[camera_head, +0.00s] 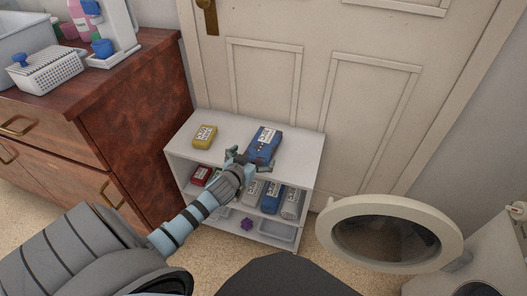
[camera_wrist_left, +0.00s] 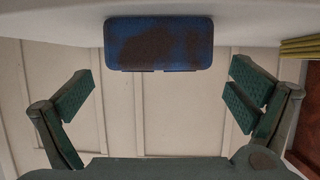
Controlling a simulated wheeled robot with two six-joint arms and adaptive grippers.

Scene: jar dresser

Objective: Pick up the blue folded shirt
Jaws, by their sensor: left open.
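The blue folded shirt (camera_head: 265,141) is a flat blue block with a white label, lying on top of the white shelf (camera_head: 230,128) at its right side. In the left wrist view its dark-stained blue end (camera_wrist_left: 158,44) faces me at the top middle, beyond the fingers. My left gripper (camera_head: 249,159) is at the near end of the shirt, by the shelf's front edge. In the left wrist view the fingers (camera_wrist_left: 160,95) are wide apart with nothing between them. My right gripper is not in view.
A yellow item (camera_head: 204,136) lies on the shelf top to the left. Lower shelves hold a red item (camera_head: 201,175), several bottles and a purple object (camera_head: 247,224). A wooden dresser (camera_head: 130,110) stands left, a door (camera_head: 320,80) behind, and an open round washer door (camera_head: 390,237) right.

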